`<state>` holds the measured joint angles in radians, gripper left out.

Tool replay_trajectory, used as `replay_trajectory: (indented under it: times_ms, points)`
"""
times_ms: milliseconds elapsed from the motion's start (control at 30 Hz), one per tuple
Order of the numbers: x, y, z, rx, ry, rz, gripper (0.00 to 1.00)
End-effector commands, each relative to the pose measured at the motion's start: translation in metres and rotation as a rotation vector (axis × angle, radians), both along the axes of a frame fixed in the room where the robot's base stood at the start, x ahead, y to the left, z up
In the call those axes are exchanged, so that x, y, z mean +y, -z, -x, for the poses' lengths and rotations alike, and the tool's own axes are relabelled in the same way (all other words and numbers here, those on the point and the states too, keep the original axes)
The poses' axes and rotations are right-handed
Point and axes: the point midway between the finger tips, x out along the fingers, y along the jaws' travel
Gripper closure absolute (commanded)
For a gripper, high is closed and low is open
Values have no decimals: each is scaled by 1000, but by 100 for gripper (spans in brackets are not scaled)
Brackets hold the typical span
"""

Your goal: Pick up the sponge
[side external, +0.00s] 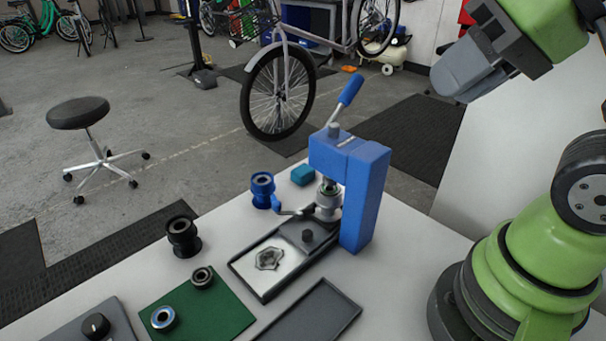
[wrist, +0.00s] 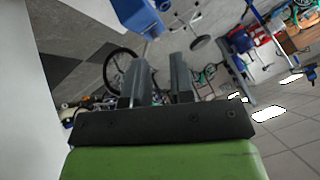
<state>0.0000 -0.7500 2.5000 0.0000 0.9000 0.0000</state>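A small teal block (side external: 303,174), which looks like the sponge, lies on the white table behind the blue press, near the table's far edge. My gripper (side external: 457,80) is high at the upper right in the side view, well above and to the right of the block. In the wrist view, the two grey fingers of my gripper (wrist: 161,66) stand apart with nothing between them. I cannot make out the sponge in the wrist view.
The blue lever press (side external: 366,195) stands tall beside the block. A blue spool (side external: 262,189) and a black spool (side external: 183,236) stand to its left. A dark-rimmed tray (side external: 240,268) and a green mat (side external: 228,312) lie nearer.

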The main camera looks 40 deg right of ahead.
Motion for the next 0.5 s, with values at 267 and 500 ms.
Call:
replay_trajectory:
  times_ms: [267,500]
  points:
    - [0,0,0,0,0,0,28]
    - [0,-1,-2,2,-8,8,28]
